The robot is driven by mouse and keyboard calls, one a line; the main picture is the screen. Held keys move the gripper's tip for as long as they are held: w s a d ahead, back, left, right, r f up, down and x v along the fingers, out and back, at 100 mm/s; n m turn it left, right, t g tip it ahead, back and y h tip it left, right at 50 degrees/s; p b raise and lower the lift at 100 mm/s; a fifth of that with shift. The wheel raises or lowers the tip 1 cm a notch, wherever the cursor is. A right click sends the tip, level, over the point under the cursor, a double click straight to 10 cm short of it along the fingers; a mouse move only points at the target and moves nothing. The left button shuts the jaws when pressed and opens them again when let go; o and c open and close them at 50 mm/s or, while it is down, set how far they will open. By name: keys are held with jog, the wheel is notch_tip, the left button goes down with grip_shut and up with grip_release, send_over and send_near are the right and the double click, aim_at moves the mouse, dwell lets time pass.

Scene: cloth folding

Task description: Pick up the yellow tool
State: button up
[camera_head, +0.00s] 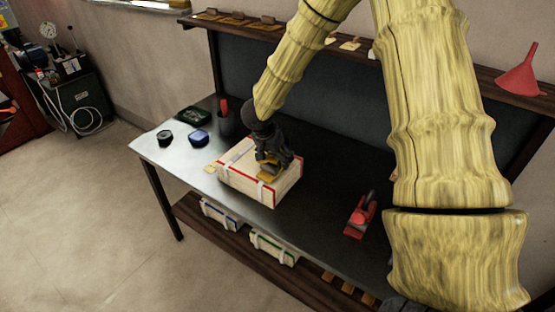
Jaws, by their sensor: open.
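A small yellow object (266,176), which looks like the yellow tool, lies on top of a wooden box with red edging (230,178). My gripper (270,164) is dark, points down over the box and is open. Its fingers are right at the yellow object and hide part of it. I cannot tell whether they touch it. The object's full shape is too small and covered to make out.
The box stands on a dark metal workbench (320,190). A red tool (359,216) lies to the right. A dark cup (228,124), a blue container (199,137) and a black round item (165,137) stand left. A shelf with a red funnel (521,74) runs behind.

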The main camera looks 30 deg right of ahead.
jog(key=shift+d+f, duration=0.25)
jog(key=shift+f, duration=0.3)
grip_shut()
jog(key=shift+w, duration=0.1)
jog(key=shift+r, duration=0.2)
